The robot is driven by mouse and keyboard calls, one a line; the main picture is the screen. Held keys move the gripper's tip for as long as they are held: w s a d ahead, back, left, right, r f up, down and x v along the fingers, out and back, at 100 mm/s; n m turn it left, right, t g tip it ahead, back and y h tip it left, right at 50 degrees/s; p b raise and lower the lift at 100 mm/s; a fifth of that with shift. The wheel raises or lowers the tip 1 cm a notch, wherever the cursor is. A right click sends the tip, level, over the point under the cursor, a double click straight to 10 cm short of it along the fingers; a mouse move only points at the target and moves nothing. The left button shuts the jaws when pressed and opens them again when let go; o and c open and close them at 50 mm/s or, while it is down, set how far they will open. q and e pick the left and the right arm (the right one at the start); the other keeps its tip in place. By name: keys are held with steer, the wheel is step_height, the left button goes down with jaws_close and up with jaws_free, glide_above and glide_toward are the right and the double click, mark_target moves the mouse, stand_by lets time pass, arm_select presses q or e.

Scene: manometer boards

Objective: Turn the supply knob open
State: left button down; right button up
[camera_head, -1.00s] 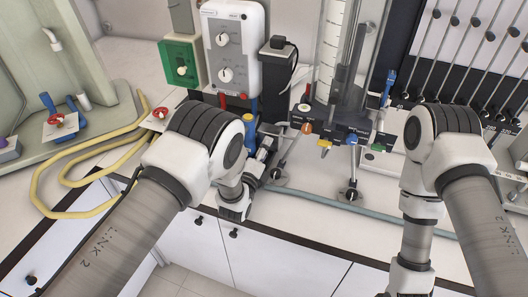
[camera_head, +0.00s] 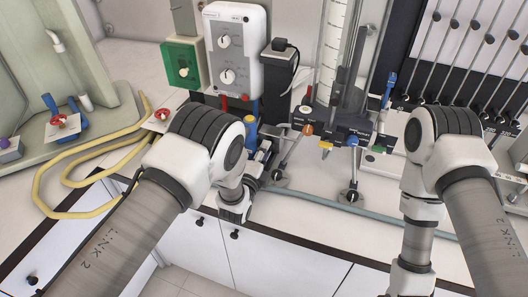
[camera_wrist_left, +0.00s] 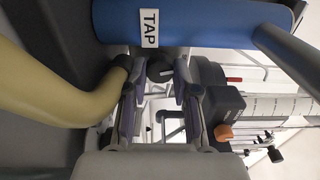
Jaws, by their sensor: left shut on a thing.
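My left gripper (camera_wrist_left: 160,100) is shut on a small dark round knob (camera_wrist_left: 159,69), seen between its fingertips in the left wrist view. A blue cylinder with a white TAP label (camera_wrist_left: 149,28) lies just beyond the knob. In the head view my left gripper (camera_head: 264,158) is small and partly hidden by its own wrist, beside an upright blue piece with a yellow top (camera_head: 250,128). I cannot read any label on the held knob or tell its turn angle. My right arm is in the head view, but its fingers are not.
A yellow hose (camera_head: 38,190) loops over the bench at left, near red-handled valves (camera_head: 57,120). A white control box (camera_head: 234,50) and green box (camera_head: 182,64) stand behind. The manometer base has an orange knob (camera_head: 308,129). A sloped tube board (camera_head: 455,50) stands at right.

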arm_select(q)
steer(key=shift+w+r+n, duration=0.1)
steer(key=shift+r+n, duration=0.05)
steer(key=shift+n, duration=0.9)
steer(key=shift+w+r+n, duration=0.1)
steer(key=shift+n, duration=0.95)
steer(key=c, duration=0.9)
jaws_free()
steer(key=shift+d, duration=0.1)
steer(key=shift+w+f, duration=0.1)
steer(key=shift+f, duration=0.05)
